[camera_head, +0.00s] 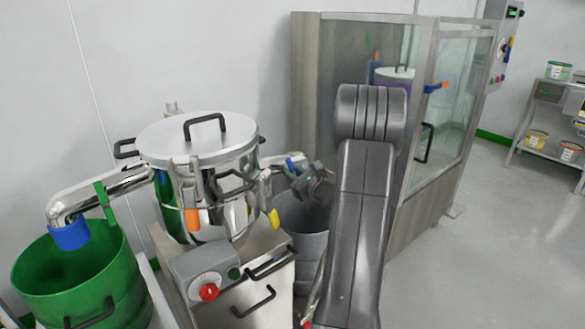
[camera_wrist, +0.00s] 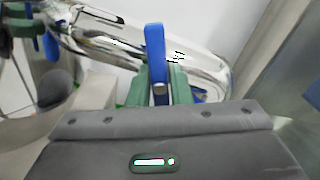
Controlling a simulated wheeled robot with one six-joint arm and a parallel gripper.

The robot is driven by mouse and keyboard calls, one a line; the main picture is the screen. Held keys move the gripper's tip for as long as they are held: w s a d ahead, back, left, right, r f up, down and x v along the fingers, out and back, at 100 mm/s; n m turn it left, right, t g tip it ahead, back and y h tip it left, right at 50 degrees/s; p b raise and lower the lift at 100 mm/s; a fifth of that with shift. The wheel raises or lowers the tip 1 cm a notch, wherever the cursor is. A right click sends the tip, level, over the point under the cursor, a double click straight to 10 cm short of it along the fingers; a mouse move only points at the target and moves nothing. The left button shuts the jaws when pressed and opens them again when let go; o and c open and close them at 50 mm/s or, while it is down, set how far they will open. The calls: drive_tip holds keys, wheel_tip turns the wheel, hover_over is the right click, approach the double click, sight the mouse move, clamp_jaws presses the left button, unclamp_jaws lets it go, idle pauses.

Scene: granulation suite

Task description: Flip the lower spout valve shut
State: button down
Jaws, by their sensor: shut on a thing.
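In the wrist view a blue valve lever (camera_wrist: 154,42) stands upright in front of a shiny steel spout pipe (camera_wrist: 105,42). The green fingers of my gripper (camera_wrist: 160,88) are on either side of the lever's lower part, shut on it. In the head view my gripper (camera_head: 297,168) is at the spout on the right side of the steel vessel (camera_head: 215,150), above a grey bin (camera_head: 306,244). There the lever is small and partly hidden by my gripper. A blue collar at the pipe's end is partly hidden behind the fingers in the wrist view.
A green bin (camera_head: 78,275) stands under the left spout (camera_head: 100,188). A control box with a red button (camera_head: 208,291) is at the vessel's front. A glass-panelled enclosure (camera_head: 455,100) stands behind my arm.

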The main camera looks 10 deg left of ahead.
drive_tip(key=shift+m+p, duration=1.1)
drive_tip(key=shift+m, duration=0.8)
drive_tip(key=shift+f, duration=0.1)
drive_tip(key=c, duration=1.3)
unclamp_jaws()
drive_tip(key=shift+d, duration=0.1)
drive_tip(key=p+v, duration=0.1)
drive_tip(key=v, duration=1.2)
drive_tip(key=shift+s+d, duration=0.25)
drive_tip(key=shift+s, duration=0.05)
drive_tip(key=shift+a, duration=0.1)
